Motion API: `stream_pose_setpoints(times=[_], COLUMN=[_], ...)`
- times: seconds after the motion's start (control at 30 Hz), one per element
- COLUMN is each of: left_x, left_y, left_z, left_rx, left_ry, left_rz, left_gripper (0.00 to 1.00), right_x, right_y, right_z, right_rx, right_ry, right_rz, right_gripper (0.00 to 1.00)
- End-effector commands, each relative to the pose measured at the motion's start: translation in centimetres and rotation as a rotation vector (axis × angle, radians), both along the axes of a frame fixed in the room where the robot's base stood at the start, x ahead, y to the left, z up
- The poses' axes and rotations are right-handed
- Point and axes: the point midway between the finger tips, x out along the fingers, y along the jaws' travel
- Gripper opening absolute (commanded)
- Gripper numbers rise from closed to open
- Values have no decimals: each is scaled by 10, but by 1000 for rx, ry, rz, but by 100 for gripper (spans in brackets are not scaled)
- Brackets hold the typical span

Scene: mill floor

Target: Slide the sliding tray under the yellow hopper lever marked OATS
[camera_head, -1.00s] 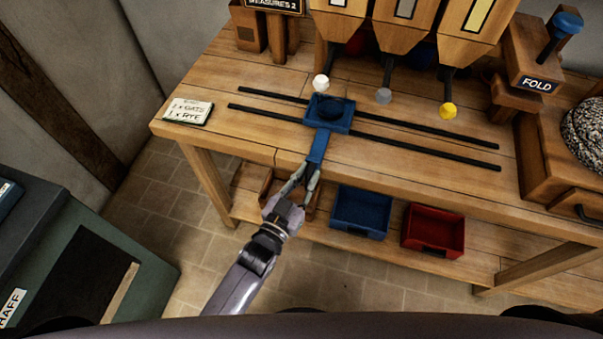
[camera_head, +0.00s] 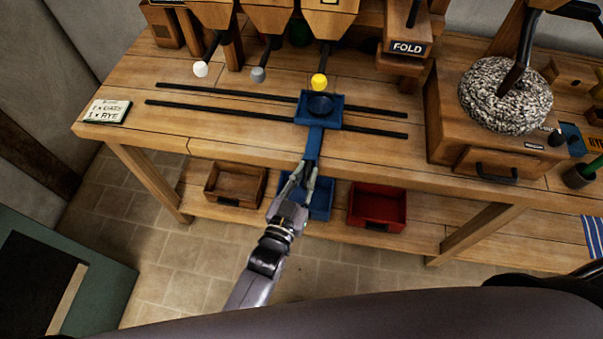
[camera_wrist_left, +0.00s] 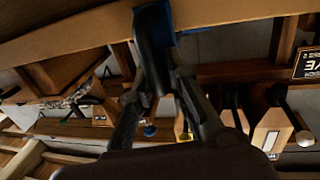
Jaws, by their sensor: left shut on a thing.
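The blue sliding tray (camera_head: 333,121) sits across the two black rails (camera_head: 230,115) on the wooden bench, with a dark round recess in its middle. It is directly below the yellow lever knob (camera_head: 319,82) in the head view. A white knob (camera_head: 201,69) and a grey knob (camera_head: 258,74) hang to the left. My left gripper (camera_head: 306,170) is shut on the tray's blue handle (camera_head: 314,146) at the bench's front edge. The wrist view shows the fingers around the dark handle (camera_wrist_left: 153,40). The OATS marking is not readable. My right gripper is not in view.
A brown bin (camera_head: 236,183), a blue bin (camera_head: 319,205) and a red bin (camera_head: 377,207) are on the lower shelf. A FOLD block (camera_head: 405,48) and a millstone (camera_head: 506,96) on a wooden box stand to the right. An order card (camera_head: 108,111) lies at left.

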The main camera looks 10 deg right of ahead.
Motion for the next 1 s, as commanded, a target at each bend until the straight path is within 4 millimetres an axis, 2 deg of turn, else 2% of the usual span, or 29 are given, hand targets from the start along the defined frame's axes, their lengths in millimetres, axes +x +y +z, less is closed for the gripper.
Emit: stream_pose_setpoints(times=[0.57, 0.6, 0.8, 1.0], left_x=[-2, -2, -1, -1], left_y=[-4, -4, -3, -3], left_z=[0, 0, 0, 0], left_rx=[3, 3, 2, 1], left_ry=[-1, -1, -1, 0], left_rz=[-2, -2, -1, 0], left_gripper=[0, 18, 32, 32], right_x=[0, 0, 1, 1], right_y=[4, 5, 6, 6], right_z=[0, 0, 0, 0], right_rx=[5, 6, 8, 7], right_ry=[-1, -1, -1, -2], right_rz=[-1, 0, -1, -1], right_gripper=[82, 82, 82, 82])
